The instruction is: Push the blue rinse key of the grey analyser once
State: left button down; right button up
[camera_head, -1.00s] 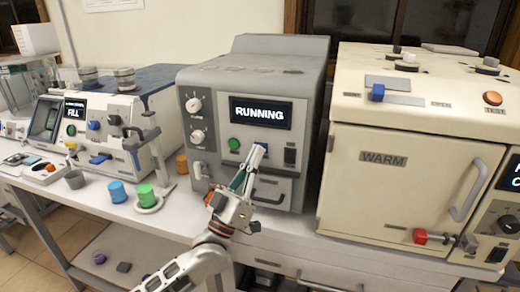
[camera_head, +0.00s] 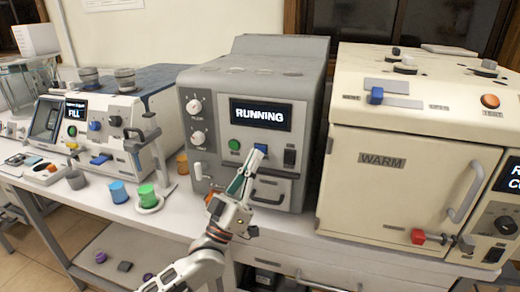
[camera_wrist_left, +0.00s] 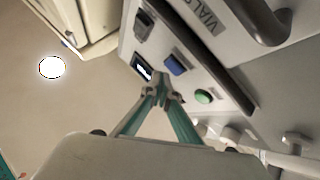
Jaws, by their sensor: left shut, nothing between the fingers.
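The grey analyser (camera_head: 250,72) stands in the middle of the bench, its display (camera_head: 260,115) reading RUNNING. Its blue rinse key (camera_head: 262,148) is on the front below the display, partly behind my fingertips. In the left wrist view the blue key (camera_wrist_left: 174,65) shows clear of the fingers, just beyond the tips. My left gripper (camera_head: 254,155) is shut and empty, pointing up at the panel; its tips (camera_wrist_left: 162,94) look slightly apart from the key. My right gripper is not in view.
A green button (camera_head: 234,145) sits left of the blue key, with a dark switch (camera_head: 289,158) to its right. The cream WARM oven (camera_head: 410,180) stands right, another instrument (camera_head: 90,120) left.

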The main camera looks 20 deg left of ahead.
pick_arm(q)
jog(key=shift+s, duration=0.1)
jog(key=s+p, duration=0.2)
jog(key=s, duration=0.3)
jog(key=shift+a, duration=0.1)
jog(key=shift+w, duration=0.1)
dwell(0.6)
jog(key=s+d+f+m+g, duration=0.1)
jog(key=d+f+g, duration=0.15)
jog(key=f, duration=0.45)
jog(key=s+d+f+m+g, duration=0.1)
jog(key=s+f+m+g, duration=0.15)
jog(key=f, duration=0.45)
jog(key=s+a+f+g+y, duration=0.2)
jog(key=s+f, duration=0.3)
jog(key=f, duration=0.4)
jog(key=s+a+f+g+y, duration=0.2)
jog(key=s+f+g, duration=0.2)
jog(key=f, duration=0.6)
jog(key=s+a+f+g+y, duration=0.2)
jog(key=s+f+g, duration=0.1)
jog(key=s+f, duration=0.4)
notch_tip(320, 180, down, 2)
jog(key=shift+a+f+m, duration=0.15)
jog(key=shift+a+m, duration=0.15)
jog(key=shift+m, duration=0.05)
